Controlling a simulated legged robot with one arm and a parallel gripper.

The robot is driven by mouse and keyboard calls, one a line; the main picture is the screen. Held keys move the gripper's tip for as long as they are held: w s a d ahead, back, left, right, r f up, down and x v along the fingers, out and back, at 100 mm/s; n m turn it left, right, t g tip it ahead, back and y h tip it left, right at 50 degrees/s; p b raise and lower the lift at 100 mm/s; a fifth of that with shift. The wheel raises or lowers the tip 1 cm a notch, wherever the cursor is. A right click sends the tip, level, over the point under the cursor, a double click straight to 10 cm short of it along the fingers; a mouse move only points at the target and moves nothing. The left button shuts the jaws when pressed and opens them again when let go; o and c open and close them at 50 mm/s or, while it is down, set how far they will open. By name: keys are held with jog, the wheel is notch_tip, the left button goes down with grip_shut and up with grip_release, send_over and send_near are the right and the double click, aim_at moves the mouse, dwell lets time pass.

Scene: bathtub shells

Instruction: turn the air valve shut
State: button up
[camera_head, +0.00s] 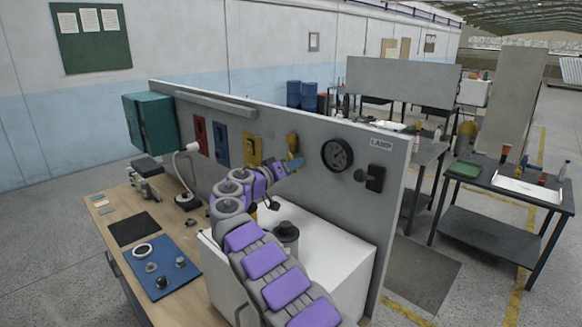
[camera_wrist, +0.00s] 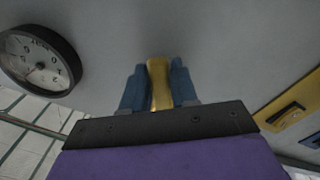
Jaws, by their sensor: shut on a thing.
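The air valve's yellow handle (camera_head: 291,142) is on the grey panel, between the yellow switch plate and the round gauge. Its upper part shows above my gripper and the rest is hidden. In the wrist view the handle (camera_wrist: 159,84) stands between my two blue fingers, lengthwise along them. My gripper (camera_head: 292,162) is at the panel, shut on the handle; it also shows in the wrist view (camera_wrist: 159,78). The valve body and any pipe are hidden.
A black round gauge (camera_head: 337,154) and a black switch (camera_head: 371,178) are to the right. Red, blue and yellow plates (camera_head: 252,150) are to the left. Below stand a white cabinet (camera_head: 335,245) and a wooden bench (camera_head: 105,215) with a blue mat (camera_head: 160,268) and small parts.

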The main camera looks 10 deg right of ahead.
jog(key=shift+s+d+r, duration=0.15)
jog(key=shift+d+r, duration=0.05)
jog(key=shift+d, duration=0.05)
grip_shut()
jog(key=shift+a, duration=0.1)
jog(key=shift+f, duration=0.1)
